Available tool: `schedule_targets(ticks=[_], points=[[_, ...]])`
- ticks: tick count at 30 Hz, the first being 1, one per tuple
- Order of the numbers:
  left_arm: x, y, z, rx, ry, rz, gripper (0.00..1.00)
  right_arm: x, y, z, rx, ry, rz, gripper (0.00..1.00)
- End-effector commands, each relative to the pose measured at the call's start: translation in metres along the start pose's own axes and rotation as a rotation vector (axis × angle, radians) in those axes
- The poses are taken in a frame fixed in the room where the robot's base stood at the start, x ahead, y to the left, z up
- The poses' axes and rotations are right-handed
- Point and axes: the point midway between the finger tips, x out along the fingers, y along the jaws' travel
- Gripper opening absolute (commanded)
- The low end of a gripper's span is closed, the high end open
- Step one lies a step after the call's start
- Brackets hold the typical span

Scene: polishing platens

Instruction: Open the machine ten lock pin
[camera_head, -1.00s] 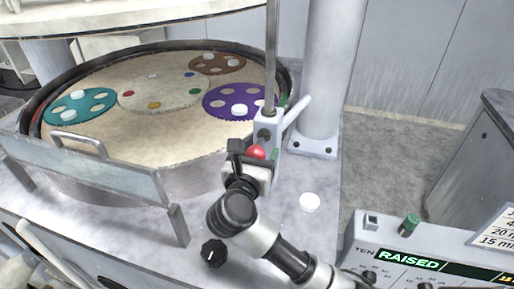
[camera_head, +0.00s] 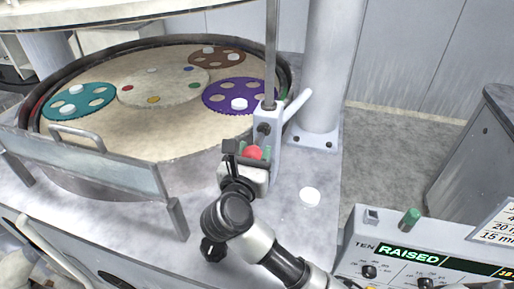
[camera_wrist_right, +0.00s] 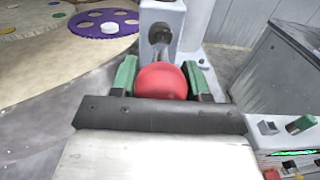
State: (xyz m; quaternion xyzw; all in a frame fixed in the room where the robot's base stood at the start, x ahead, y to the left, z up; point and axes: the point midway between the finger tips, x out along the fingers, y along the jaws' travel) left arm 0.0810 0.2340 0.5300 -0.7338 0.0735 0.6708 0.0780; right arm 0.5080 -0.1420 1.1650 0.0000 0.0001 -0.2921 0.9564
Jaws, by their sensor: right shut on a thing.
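The lock pin shows as a round red knob (camera_head: 253,153) in front of the pale grey post (camera_head: 268,130) at the platen's right edge. My right gripper (camera_head: 252,154) has its green finger pads on either side of the knob and is shut on it. In the right wrist view, the red knob (camera_wrist_right: 161,81) sits between the two green pads (camera_wrist_right: 161,78), in front of a dark round fitting (camera_wrist_right: 159,34) on the post. My left gripper is not in view.
A round platen (camera_head: 165,125) holds teal, purple and brown carriers. A clear guard (camera_head: 85,160) with a handle stands at its front left. A white disc (camera_head: 310,196) lies right of my gripper. The console (camera_head: 430,245) reads "TEN" and "RAISED". A thick column (camera_head: 333,70) stands behind.

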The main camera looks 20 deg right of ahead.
Motion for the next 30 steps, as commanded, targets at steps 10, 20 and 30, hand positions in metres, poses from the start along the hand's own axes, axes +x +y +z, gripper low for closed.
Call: schedule_targets(ticks=[10,20,30], points=[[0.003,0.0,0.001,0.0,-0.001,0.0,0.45,-0.012,0.0,-0.002,-0.002,0.004,-0.001,0.03],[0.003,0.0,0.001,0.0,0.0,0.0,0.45,-0.012,-0.001,-0.001,-0.001,0.003,-0.002,0.71],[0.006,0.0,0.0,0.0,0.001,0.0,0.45,-0.032,0.0,-0.003,0.001,0.006,0.001,0.71]])
